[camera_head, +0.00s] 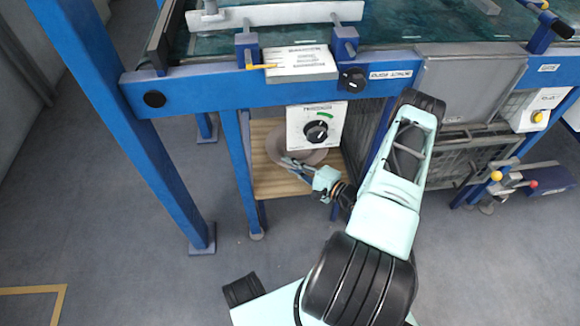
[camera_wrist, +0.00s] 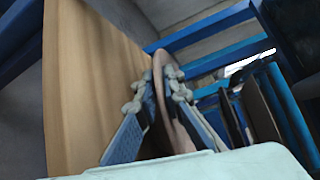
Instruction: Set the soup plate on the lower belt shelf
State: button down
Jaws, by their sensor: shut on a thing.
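The soup plate (camera_head: 278,150) is brownish and round, over a light wooden shelf (camera_head: 272,186) under the blue frame. A dial box hides part of it. My gripper (camera_head: 297,166) reaches in from the front right and is shut on the plate's near edge. In the wrist view the plate (camera_wrist: 172,117) shows nearly edge-on between the two fingers (camera_wrist: 158,82). The wooden shelf (camera_wrist: 85,85) lies along the left side of that view, close to the plate. I cannot tell whether the plate touches the shelf.
The white dial box (camera_head: 316,126) hangs just above the plate. A blue post (camera_head: 239,165) stands left of the shelf. A wire-mesh basket (camera_head: 450,160) is to the right. The wrist view shows several dark upright pieces (camera_wrist: 260,110) at the right.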

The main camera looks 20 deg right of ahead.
jog(key=shift+w+d+f, duration=0.1)
jog(key=c, duration=2)
grip_release()
jog(key=shift+f, duration=0.1)
jog(key=shift+c, duration=0.2)
jog(key=p+v, duration=0.3)
jog(key=v, duration=0.9)
